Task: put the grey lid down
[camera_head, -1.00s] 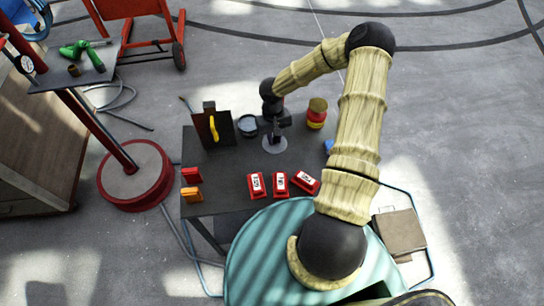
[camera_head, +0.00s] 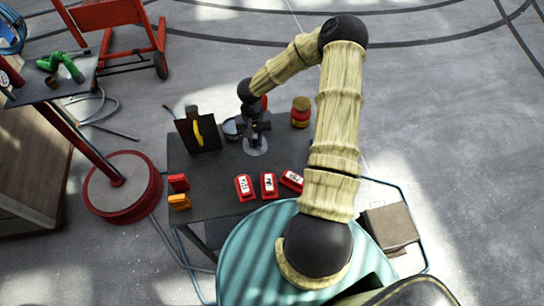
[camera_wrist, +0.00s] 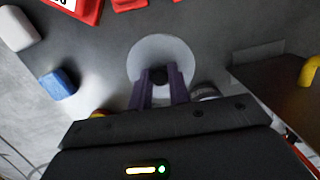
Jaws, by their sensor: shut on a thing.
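The grey lid (camera_wrist: 160,48) is a pale round disc with a dark knob in its middle in the wrist view. My gripper (camera_wrist: 161,78) has its two purple fingers closed around that knob. In the head view the lid (camera_head: 256,146) shows under my gripper (camera_head: 256,135), over the dark tabletop (camera_head: 220,172). I cannot tell whether the lid touches the table. A round grey pot (camera_head: 231,129) stands just left of my gripper, partly hidden by it.
Three red labelled blocks (camera_head: 268,185) lie toward the front. A dark upright board with a yellow handle (camera_head: 198,132) stands left. A red and yellow can (camera_head: 300,112) stands right. Red (camera_head: 178,182) and orange (camera_head: 180,201) blocks sit at the left edge. A blue block (camera_wrist: 58,84) shows in the wrist view.

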